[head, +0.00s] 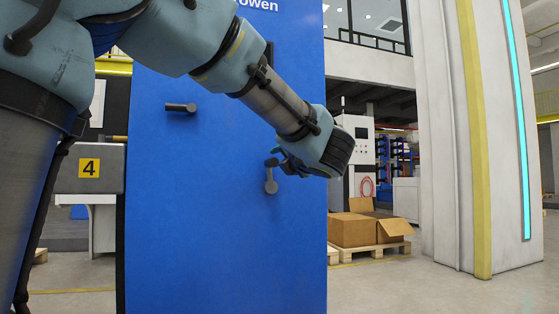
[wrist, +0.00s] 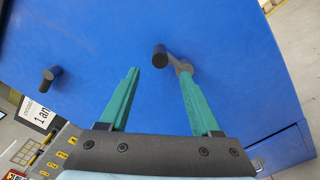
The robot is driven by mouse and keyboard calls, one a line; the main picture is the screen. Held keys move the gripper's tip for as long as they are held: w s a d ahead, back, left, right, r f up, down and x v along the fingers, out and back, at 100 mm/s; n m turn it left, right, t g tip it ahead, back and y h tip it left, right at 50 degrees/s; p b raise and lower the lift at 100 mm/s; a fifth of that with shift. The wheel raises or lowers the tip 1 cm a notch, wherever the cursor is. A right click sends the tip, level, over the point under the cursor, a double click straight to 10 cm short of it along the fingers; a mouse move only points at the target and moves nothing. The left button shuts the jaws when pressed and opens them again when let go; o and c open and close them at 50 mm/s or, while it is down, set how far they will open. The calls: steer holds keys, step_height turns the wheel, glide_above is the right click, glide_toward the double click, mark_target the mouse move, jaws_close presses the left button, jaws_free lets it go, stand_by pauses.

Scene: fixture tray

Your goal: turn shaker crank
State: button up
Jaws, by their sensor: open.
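The shaker crank (head: 271,180) is a grey arm with a dark knob, mounted on the front of a tall blue cabinet (head: 215,240). In the head view its arm hangs roughly upright with the knob at the top. My gripper (head: 285,162) is close to the knob on its right side. In the wrist view my gripper (wrist: 160,76) is open, with two green fingers apart. The crank's dark knob (wrist: 160,56) shows just beyond and between the fingertips, and the right fingertip lies near the crank arm. Nothing is held. Whether a finger touches the crank I cannot tell.
A second dark handle (head: 180,107) sticks out of the cabinet at upper left; it also shows in the wrist view (wrist: 50,75). Cardboard boxes (head: 355,229) stand on a pallet to the right. A white pillar (head: 445,150) stands further right. Floor between is clear.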

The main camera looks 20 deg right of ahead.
mark_target(274, 163)
steer(key=shift+s, duration=0.15)
steer(key=w+m+p, duration=0.3)
steer(key=m+p, duration=0.6)
steer(key=p, duration=0.6)
steer(key=w+m+p, duration=0.3)
steer(key=m+p, duration=0.6)
steer(key=p, duration=0.7)
steer(key=w+d+m+p, duration=0.1)
steer(key=w+m+p, duration=0.2)
steer(key=m+p, duration=0.6)
steer(key=shift+w+f+p, duration=0.15)
steer(key=shift+p, duration=3.1)
